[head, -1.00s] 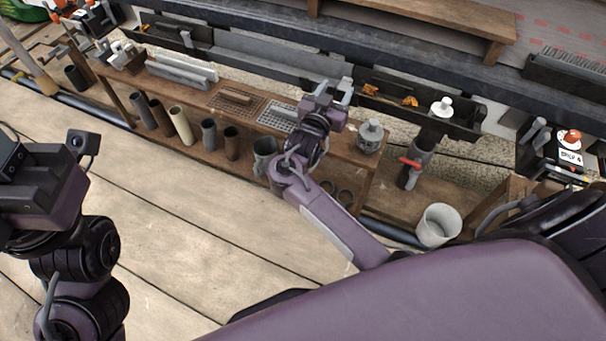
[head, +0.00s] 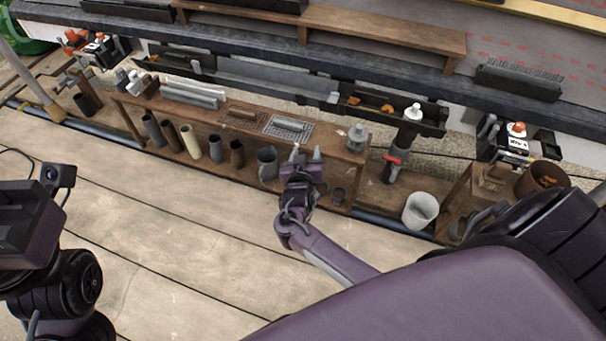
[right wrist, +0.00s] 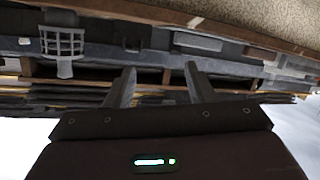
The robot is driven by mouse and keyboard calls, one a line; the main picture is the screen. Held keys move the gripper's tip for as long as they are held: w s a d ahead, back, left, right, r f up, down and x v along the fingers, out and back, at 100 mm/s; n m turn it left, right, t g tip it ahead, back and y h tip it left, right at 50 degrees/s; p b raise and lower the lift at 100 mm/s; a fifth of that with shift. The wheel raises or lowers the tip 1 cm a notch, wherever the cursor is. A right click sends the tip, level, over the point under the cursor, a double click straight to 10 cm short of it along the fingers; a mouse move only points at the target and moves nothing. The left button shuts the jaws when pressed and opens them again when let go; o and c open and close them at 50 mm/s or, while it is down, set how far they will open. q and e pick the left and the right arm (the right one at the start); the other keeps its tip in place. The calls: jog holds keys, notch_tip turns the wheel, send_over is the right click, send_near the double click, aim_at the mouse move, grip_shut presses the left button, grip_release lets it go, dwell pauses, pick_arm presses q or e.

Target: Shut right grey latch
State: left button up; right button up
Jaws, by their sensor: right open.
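The gutter runs across the head view, with a grey middle length (head: 262,77) and a black right length (head: 425,122). A small grey piece at their joint, which looks like the right grey latch (head: 332,98), is too small to tell open or shut. My right gripper (head: 306,153) is open and empty, in front of the bench and below the joint, apart from it. Its two fingers also show in the right wrist view (right wrist: 160,86), with nothing between them. Of my left arm only the wrist part shows at the left edge; its fingers are out of view.
Tubes and pots stand beneath. A white bucket (head: 420,210) is at the right. The plank floor (head: 160,235) in front is clear.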

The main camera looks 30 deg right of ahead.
jog(key=s+a+f+n+g+y+p, duration=0.1)
jog(key=s+a+f+n+y+p, duration=0.1)
jog(key=s+f+p, duration=0.1)
jog(key=shift+s+f+p, duration=0.3)
jog(key=shift+s+p, duration=0.5)
jog(key=shift+p, duration=0.1)
jog(key=shift+a, duration=0.15)
